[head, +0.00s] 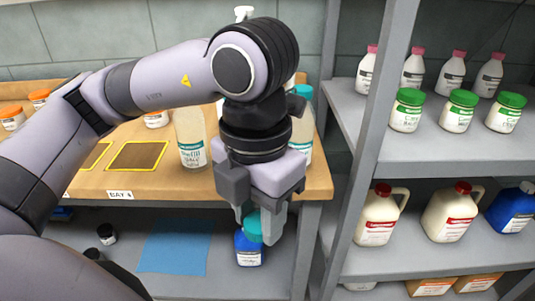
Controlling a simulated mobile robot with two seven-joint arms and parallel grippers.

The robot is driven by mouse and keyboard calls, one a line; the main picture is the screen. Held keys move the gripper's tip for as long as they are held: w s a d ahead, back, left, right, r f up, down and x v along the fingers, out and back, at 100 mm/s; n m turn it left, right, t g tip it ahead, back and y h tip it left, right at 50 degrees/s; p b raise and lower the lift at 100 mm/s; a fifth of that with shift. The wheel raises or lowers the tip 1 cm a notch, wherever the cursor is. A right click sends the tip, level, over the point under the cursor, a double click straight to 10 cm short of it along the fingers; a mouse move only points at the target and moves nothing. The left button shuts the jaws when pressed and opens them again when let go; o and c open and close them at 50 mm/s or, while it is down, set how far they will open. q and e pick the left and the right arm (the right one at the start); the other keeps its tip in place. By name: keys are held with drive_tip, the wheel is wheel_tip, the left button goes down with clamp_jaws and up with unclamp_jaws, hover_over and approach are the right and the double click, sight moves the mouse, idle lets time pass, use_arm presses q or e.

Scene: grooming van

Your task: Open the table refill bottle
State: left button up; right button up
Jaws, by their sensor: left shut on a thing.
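My left gripper (260,219) points down in front of the table's front edge and is shut on a teal cap (252,229). A clear bottle with a teal-and-white label (191,138) stands upright on the wooden table (122,182), left of the gripper. My arm hides its top, so I cannot tell whether it is capped. Another bottle with a teal cap (304,92) stands behind the gripper, partly hidden. A blue bottle (248,250) shows just below the held cap, apparently on the lower shelf. My right gripper is not in view.
The table has yellow-framed pads (138,155) and orange-lidded jars (12,117). A blue mat (176,247) and a dark-lidded jar (107,234) lie below. A grey shelf rack (430,160) with green-lidded jars (457,111) and red-capped jugs (449,211) stands at right.

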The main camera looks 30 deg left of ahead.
use_arm(q)
drive_tip(key=shift+w+f, duration=0.1)
drive_tip(key=shift+f, duration=0.05)
drive_tip(key=w+a, duration=0.3)
drive_tip(key=w, duration=0.2)
drive_tip(key=w+a+p, duration=0.1)
drive_tip(key=w+a, duration=0.2)
drive_tip(key=w, duration=0.3)
drive_tip(key=w+a+f+p, duration=0.1)
drive_tip(key=w+a, duration=0.3)
drive_tip(key=w, duration=0.1)
drive_tip(key=shift+w+f, duration=0.1)
drive_tip(key=shift+w, duration=0.2)
wheel_tip(320, 180, down, 5)
drive_tip(key=shift+f+p, duration=0.1)
drive_tip(key=shift+p, duration=0.2)
drive_tip(key=shift+w+a+f, duration=0.1)
drive_tip(key=shift+f, duration=0.25)
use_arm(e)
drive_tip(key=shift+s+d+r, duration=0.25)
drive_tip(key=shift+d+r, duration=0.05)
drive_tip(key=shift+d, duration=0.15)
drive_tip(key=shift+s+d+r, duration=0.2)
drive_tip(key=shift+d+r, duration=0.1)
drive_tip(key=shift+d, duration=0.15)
use_arm(q)
drive_tip(key=shift+f, duration=0.1)
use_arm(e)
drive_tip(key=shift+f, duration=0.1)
